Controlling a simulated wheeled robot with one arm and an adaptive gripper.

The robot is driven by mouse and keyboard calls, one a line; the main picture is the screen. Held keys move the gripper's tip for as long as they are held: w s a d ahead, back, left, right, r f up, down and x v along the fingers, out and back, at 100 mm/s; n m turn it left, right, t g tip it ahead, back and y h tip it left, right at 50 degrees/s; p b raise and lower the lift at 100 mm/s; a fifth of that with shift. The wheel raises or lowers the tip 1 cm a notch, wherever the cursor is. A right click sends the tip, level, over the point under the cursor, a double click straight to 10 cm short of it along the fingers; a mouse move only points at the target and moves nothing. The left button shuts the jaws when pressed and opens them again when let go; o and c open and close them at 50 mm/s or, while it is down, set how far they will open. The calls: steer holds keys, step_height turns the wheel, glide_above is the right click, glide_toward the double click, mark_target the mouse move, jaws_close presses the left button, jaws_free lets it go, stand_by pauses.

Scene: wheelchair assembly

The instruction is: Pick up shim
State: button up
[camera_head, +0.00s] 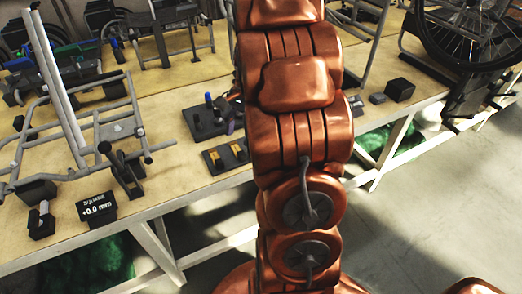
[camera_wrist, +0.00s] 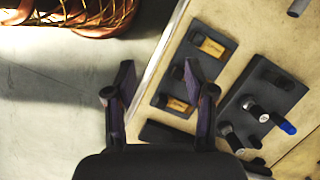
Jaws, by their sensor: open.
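Two small brass-coloured pieces, which look like shims, lie in a dark tray (camera_head: 228,156) near the table's front edge, just left of my arm. In the wrist view the tray (camera_wrist: 166,88) holds one shim (camera_wrist: 210,46) at its far end and another shim (camera_wrist: 178,105) nearer my gripper. Each has dark parts at its ends. My gripper (camera_wrist: 159,82) is open with nothing between its fingers.
A dark tool holder (camera_head: 212,118) with upright handled tools stands beside the tray; it also shows in the wrist view (camera_wrist: 262,100). A grey tubular frame (camera_head: 85,135) and a "SQUARE +0.0 mm" display (camera_head: 97,209) are at left. A wheel (camera_head: 470,35) is at right.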

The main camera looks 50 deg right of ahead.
steer(key=d+f+m, duration=0.2)
steer(key=d+f, duration=0.1)
steer(key=d, duration=0.1)
steer(key=w+d+f+m+t+b, duration=0.1)
steer(key=d+f, duration=0.2)
steer(key=d, duration=0.1)
steer(key=d+f+m+y, duration=0.1)
steer(key=d+f+m, duration=0.1)
steer(key=d+f, duration=0.2)
steer(key=shift+w+d+m+t, duration=0.3)
steer(key=shift+d, duration=0.15)
steer(key=shift+d+p+x, duration=0.2)
steer(key=shift+p+x, duration=0.05)
steer(key=shift+x, duration=1.1)
steer(key=shift+d+p+x, duration=0.2)
steer(key=shift+x, duration=1.2)
steer(key=shift+s+f, duration=0.1)
steer(key=shift+f, duration=0.05)
jaws_close()
steer(key=shift+d+r+b, duration=0.1)
steer(key=shift+r+b, duration=0.25)
steer(key=shift+r, duration=1.4)
steer(key=s+a+r+b, duration=0.1)
steer(key=s+a+b, duration=0.2)
steer(key=s, duration=1.2)
steer(key=shift+s+r, duration=0.25)
steer(key=shift+s, duration=0.15)
